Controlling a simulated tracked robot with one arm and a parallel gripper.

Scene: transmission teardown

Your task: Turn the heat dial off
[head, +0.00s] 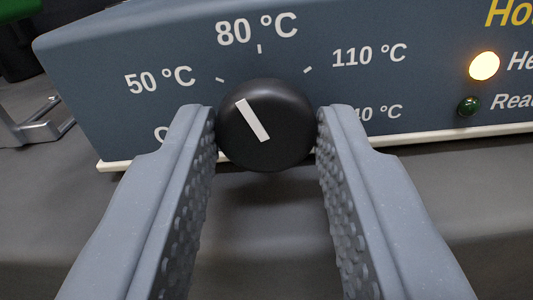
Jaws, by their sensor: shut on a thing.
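The heat dial (284,110) is a round black knob with a white pointer line, on the blue-grey front panel (110,60) of a heater. Its pointer line leans up and to the left, between the 50 °C and 80 °C marks. The panel shows labels for 50, 80 and 110 °C. A label at the lower left and one at the lower right are partly hidden by my fingers. My gripper (266,135) is shut on the dial, with one grey finger on its left side and one on its right.
A yellow-white lamp (484,66) glows on the right of the panel, and a dark green lamp (468,106) sits below it. A metal bracket-like part (38,125) lies at the left. The grey surface (480,195) in front of the panel is clear.

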